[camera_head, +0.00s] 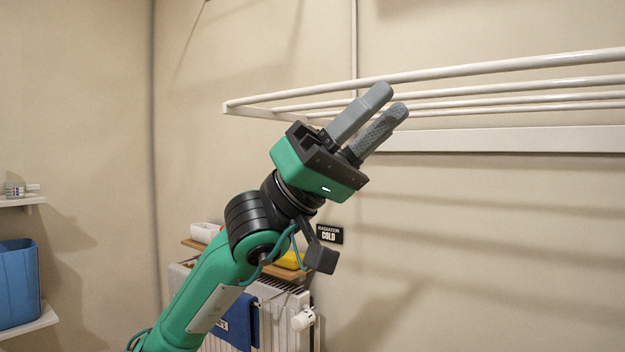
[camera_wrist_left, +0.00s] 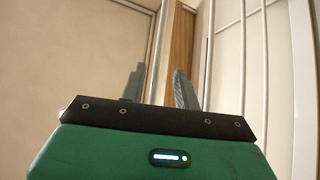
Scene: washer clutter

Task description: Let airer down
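The white airer (camera_head: 470,72) runs along the wall at the upper right in the head view, its several long bars level. Its bars also stand to the right of the fingers in the left wrist view (camera_wrist_left: 242,60). My left gripper (camera_head: 390,98) is raised in front of the airer's left part, fingers pointing up and right, overlapping the bars in the picture. In the left wrist view my left gripper (camera_wrist_left: 158,78) has its fingers apart with nothing seen held between them. Whether a finger touches a bar I cannot tell. My right gripper is not in view.
A white radiator (camera_head: 290,318) with a blue cloth (camera_head: 240,322) and a wooden shelf (camera_head: 283,272) stands below, behind my arm. A sign (camera_head: 329,234) reads "RADIATOR COLD". A blue bin (camera_head: 18,285) sits on a shelf at left. A wooden strip (camera_wrist_left: 181,50) shows beyond the fingers.

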